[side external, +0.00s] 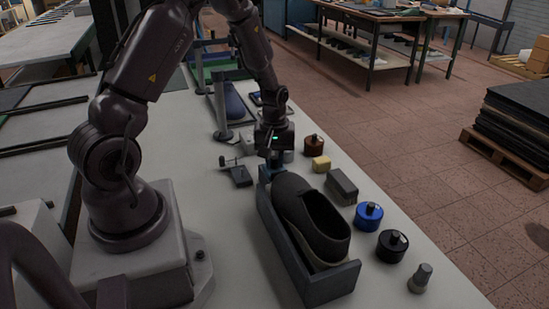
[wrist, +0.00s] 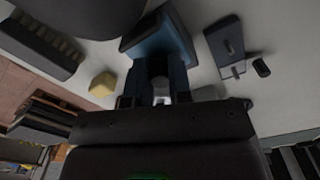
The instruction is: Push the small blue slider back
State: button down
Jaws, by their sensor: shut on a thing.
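The small blue slider (side external: 265,172) is at the far end of a long grey holder (side external: 325,283), right under my gripper (side external: 272,157). In the wrist view the slider (wrist: 165,36) is a dark blue block, with my gripper (wrist: 160,70) at its near side. My gripper's jaws are shut on the slider; the exact contact is dark and partly hidden. A black shoe (side external: 292,205) lies in the holder, its toe toward the slider and its open heel toward the near end.
Right of the holder stand a grey block (side external: 341,187), a yellow block (side external: 321,163), and brown (side external: 314,144), blue (side external: 369,216) and black (side external: 392,246) round pots. A small dark clamp-like tool (side external: 238,174) lies to the left. Bare table lies left of the holder.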

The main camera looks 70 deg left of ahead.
jog(key=shift+a, duration=1.65)
jog(key=c, duration=1.3)
grip_release()
jog(key=shift+r, duration=0.3)
notch_tip(320, 180, up, 12)
jog(key=shift+r, duration=0.2)
